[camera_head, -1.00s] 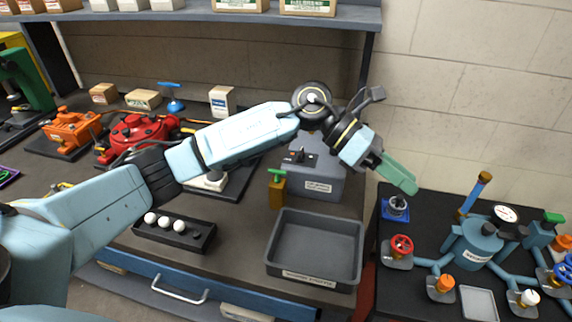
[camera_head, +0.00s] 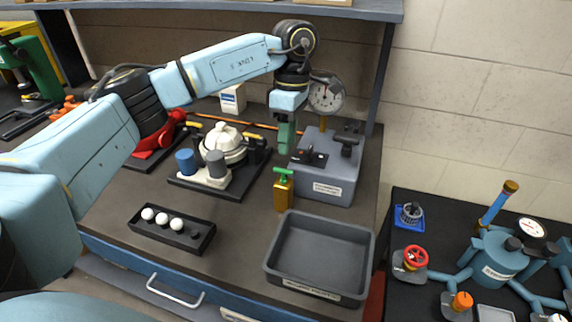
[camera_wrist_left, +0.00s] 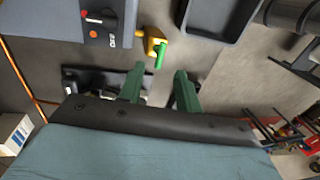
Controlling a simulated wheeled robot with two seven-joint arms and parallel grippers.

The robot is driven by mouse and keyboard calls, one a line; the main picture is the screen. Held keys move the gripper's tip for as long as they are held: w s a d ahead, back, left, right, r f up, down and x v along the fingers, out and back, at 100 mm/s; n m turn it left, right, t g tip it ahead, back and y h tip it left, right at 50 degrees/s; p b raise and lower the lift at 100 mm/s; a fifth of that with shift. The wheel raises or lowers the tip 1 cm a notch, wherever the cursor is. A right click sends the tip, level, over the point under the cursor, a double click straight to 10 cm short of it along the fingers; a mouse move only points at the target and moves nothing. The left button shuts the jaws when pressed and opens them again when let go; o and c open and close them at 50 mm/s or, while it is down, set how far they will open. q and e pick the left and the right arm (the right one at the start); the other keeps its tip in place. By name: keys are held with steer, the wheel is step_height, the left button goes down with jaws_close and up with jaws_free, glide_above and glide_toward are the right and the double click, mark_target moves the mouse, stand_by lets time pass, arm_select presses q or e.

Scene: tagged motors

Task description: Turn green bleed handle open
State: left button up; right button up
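The green bleed handle (camera_head: 283,171) is a small T-shaped bar on top of a brass block (camera_head: 283,194), beside the grey box on the bench. The handle also shows in the left wrist view (camera_wrist_left: 160,57), with its yellow brass block (camera_wrist_left: 151,40). My left gripper (camera_head: 285,150) points down just above and behind the handle in the head view, apart from it. In the left wrist view its green fingers (camera_wrist_left: 160,74) are spread with nothing between them, and the handle lies just beyond the fingertips. My right gripper is not in view.
The grey box (camera_head: 328,184) with switches and a round gauge (camera_head: 324,96) stands close right of the gripper. A grey tray (camera_head: 320,255) lies in front, a black holder (camera_head: 196,237) with white balls at front left. A white-topped motor (camera_head: 222,145) stands to the left.

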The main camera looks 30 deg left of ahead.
mark_target(283, 175)
arm_select(q)
steer(key=f, duration=0.2)
steer(key=s+f, duration=0.1)
steer(key=f, duration=0.4)
steer(key=shift+s+d, duration=0.15)
steer(key=shift+d, duration=0.05)
jaws_close()
